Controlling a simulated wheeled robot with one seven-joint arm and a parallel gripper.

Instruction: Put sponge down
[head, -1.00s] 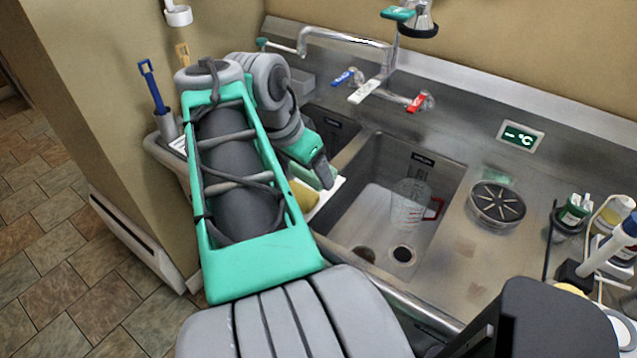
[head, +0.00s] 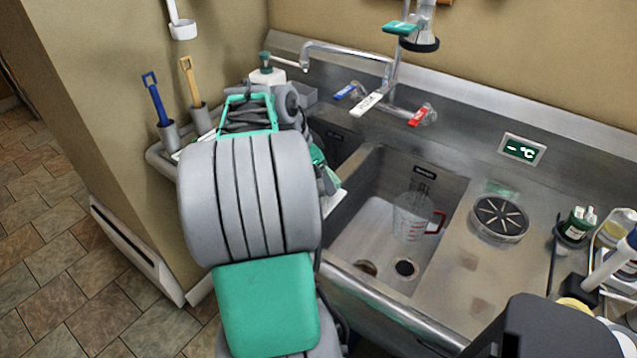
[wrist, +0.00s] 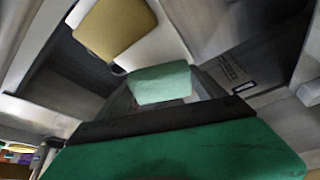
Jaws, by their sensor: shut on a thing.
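My gripper (wrist: 160,98) fills the lower part of the wrist view and is shut on a pale green sponge (wrist: 162,82), which shows at its dark fingertips. A second, tan-yellow sponge (wrist: 112,28) lies on a white surface (wrist: 165,42) at the top left of the wrist view, apart from the held one. In the head view my gripper (head: 328,178) is at the left side of the sink, largely behind my arm. The white surface (head: 335,197) shows just below it. The held sponge cannot be made out in the head view.
The right sink basin (head: 365,235) holds a clear measuring jug (head: 410,217) with a red handle. The faucet (head: 345,50) stands behind. Brushes (head: 155,98) stand in holders at the left. A round strainer (head: 499,218) and several bottles occupy the right counter.

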